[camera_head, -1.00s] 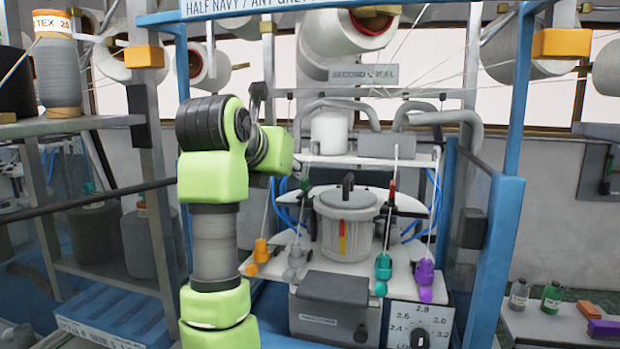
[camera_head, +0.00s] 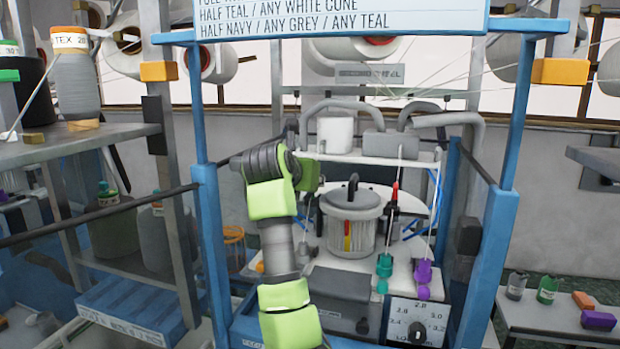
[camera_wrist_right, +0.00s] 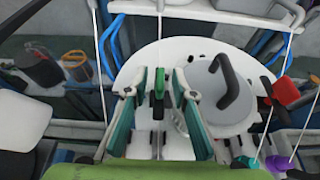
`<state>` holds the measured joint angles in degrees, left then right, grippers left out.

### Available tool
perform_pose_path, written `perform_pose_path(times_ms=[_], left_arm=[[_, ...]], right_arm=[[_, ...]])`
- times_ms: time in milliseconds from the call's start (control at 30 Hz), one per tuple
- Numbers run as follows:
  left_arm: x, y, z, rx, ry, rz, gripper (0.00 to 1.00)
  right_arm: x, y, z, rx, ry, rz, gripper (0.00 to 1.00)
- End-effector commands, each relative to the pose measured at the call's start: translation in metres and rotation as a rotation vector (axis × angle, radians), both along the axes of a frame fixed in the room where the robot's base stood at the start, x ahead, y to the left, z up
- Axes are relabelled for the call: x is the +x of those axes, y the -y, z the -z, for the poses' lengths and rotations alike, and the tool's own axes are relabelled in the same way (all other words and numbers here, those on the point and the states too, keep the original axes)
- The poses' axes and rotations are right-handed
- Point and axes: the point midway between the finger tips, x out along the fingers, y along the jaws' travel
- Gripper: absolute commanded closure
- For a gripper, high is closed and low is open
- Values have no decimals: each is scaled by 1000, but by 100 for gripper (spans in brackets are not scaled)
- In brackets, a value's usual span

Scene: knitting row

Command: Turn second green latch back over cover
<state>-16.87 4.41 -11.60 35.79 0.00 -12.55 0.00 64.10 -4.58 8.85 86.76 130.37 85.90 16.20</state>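A small upright green latch (camera_wrist_right: 158,84) shows in the right wrist view, between the two fingers of my right gripper (camera_wrist_right: 156,92). The fingers stand apart, with visible gaps beside the latch. A pale rounded plate (camera_wrist_right: 138,64) lies behind the latch and around a grey lidded pot (camera_wrist_right: 222,95) with a dark handle. In the head view the pot (camera_head: 350,228) stands right of my right arm, which hides the gripper and green latch. A red latch (camera_head: 395,192) stands right of the pot and also shows in the wrist view (camera_wrist_right: 285,90). My left gripper is not in view.
Thin yarns run down to teal (camera_head: 384,266) and purple (camera_head: 423,272) pieces in front. A grey dial panel (camera_head: 418,320) sits below them. Blue posts (camera_head: 500,240) frame the machine. A shelf (camera_head: 90,142) with cones is at left; a side table (camera_head: 560,325) is at right.

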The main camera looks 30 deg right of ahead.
Motion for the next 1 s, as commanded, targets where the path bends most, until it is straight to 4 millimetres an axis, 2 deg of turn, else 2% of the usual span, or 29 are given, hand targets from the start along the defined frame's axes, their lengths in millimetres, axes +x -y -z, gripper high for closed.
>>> perform_pose_path(times_ms=[133,233,667,1000], left_arm=[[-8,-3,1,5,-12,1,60],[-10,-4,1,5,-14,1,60],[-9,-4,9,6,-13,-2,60],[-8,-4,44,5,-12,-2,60]], right_arm=[[0,0,0,0,0,0,76],[0,0,0,0,0,1,100],[-1,0,1,1,3,-35,100],[-4,2,3,2,11,-253,100]])
